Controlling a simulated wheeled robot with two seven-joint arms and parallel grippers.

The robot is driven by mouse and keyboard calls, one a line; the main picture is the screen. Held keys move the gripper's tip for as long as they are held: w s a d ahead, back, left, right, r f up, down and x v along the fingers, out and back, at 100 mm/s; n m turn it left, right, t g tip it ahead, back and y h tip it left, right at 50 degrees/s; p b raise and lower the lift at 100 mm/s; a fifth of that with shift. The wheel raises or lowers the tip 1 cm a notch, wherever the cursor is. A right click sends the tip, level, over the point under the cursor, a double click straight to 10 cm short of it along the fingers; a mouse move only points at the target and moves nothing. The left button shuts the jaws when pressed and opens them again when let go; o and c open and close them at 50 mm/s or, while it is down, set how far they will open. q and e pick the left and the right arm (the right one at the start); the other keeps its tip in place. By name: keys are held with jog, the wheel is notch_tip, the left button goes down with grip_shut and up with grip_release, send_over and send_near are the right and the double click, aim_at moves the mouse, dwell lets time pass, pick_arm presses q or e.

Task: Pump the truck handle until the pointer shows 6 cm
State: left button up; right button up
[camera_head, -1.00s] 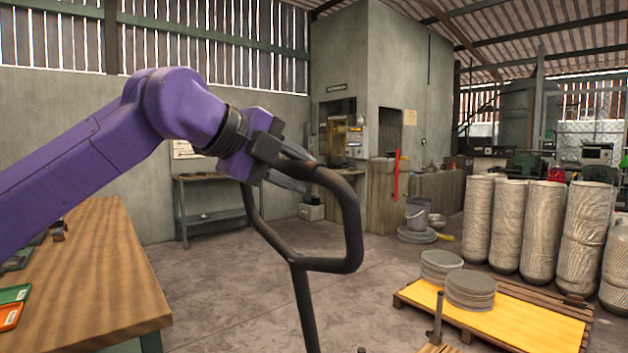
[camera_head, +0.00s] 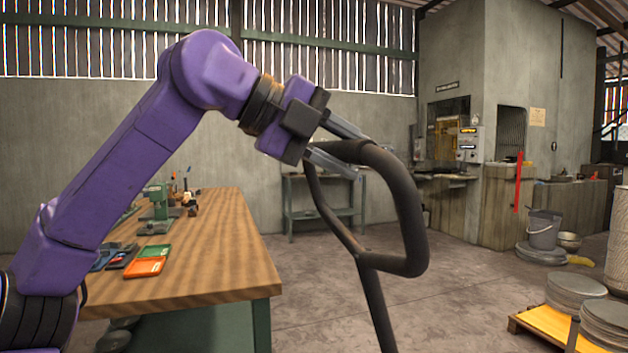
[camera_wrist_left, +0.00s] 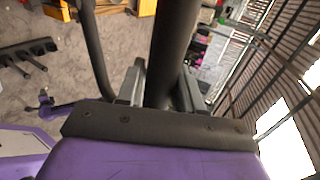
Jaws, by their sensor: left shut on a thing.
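The truck handle (camera_head: 413,215) is a dark grey tubular loop on a shaft that runs down out of the head view. My left gripper (camera_head: 348,153) is shut on the upper bar of the loop, with a finger on either side. In the left wrist view the thick handle bar (camera_wrist_left: 172,45) passes between the two fingers of my left gripper (camera_wrist_left: 160,88). The pointer and its scale are not in view. The truck's body is hidden below the head view.
A wooden workbench (camera_head: 225,240) with small trays and tools stands at the left. A yellow-topped pallet (camera_head: 548,325) with stacked grey discs (camera_head: 575,291) is at the lower right. A grey bucket (camera_head: 543,230) stands farther back. The concrete floor between them is clear.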

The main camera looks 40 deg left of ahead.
pick_arm(q)
jog(key=s+a+f+b, duration=0.1)
jog(key=s, duration=0.1)
jog(key=s+a+f+b, duration=0.1)
jog(key=s+a, duration=0.1)
jog(key=s+a+f+b, duration=0.1)
jog(key=s, duration=0.2)
jog(key=shift+a+f+b, duration=0.25)
jog(key=shift+f+b, duration=0.05)
jog(key=shift+b, duration=0.05)
jog(key=shift+r, duration=0.1)
jog(key=s+a+f+b, duration=0.1)
jog(key=s+a+f, duration=0.1)
jog(key=s, duration=0.1)
jog(key=s+a+f+b, duration=0.2)
jog(key=s, duration=0.1)
jog(key=s+a+f+b, duration=0.1)
jog(key=s+a, duration=0.1)
jog(key=s, duration=0.1)
jog(key=shift+s+a+f, duration=0.3)
jog(key=shift+f, duration=0.1)
